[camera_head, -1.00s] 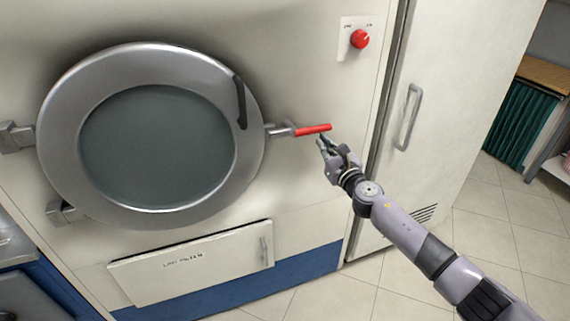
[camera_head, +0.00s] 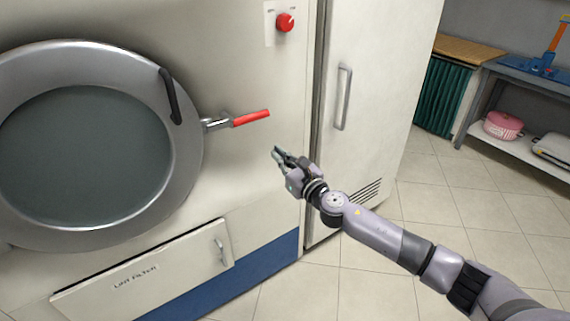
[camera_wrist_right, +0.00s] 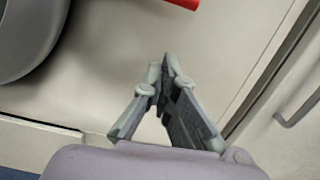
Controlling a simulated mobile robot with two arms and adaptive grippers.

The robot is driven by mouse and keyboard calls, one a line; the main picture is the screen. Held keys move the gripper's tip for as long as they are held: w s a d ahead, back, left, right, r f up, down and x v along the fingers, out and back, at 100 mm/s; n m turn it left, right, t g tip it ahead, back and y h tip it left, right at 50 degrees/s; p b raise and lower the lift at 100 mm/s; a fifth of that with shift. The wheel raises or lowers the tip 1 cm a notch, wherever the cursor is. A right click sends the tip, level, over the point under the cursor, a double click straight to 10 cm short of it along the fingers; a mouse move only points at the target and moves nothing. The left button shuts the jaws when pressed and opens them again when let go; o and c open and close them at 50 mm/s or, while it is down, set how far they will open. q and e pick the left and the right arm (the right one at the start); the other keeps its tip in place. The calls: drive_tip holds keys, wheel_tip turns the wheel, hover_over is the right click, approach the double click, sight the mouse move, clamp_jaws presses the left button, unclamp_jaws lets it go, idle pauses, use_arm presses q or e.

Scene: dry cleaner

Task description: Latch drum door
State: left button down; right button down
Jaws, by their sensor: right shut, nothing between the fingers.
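The round steel drum door (camera_head: 187,185) is at the left in the head view, lying against the machine front, with a dark glass window (camera_head: 85,150) and a black curved handle (camera_head: 170,95). The latch's red lever (camera_head: 250,118) points right from a metal piece at the door's right rim. My right gripper (camera_head: 277,152) is shut and empty, below and right of the red lever, apart from it. In the right wrist view the shut fingers (camera_wrist_right: 168,62) show, with part of the red lever (camera_wrist_right: 186,3) at the top edge. My left gripper is out of view.
A red knob (camera_head: 285,22) is above the latch. A lint filter panel (camera_head: 145,275) sits below the door. A tall white cabinet door with a handle (camera_head: 343,97) stands to the right. A shelf unit (camera_head: 520,140) is further right. Tiled floor between is clear.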

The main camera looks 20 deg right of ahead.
drive_tip(key=shift+v, duration=1.55)
drive_tip(key=shift+a, duration=0.1)
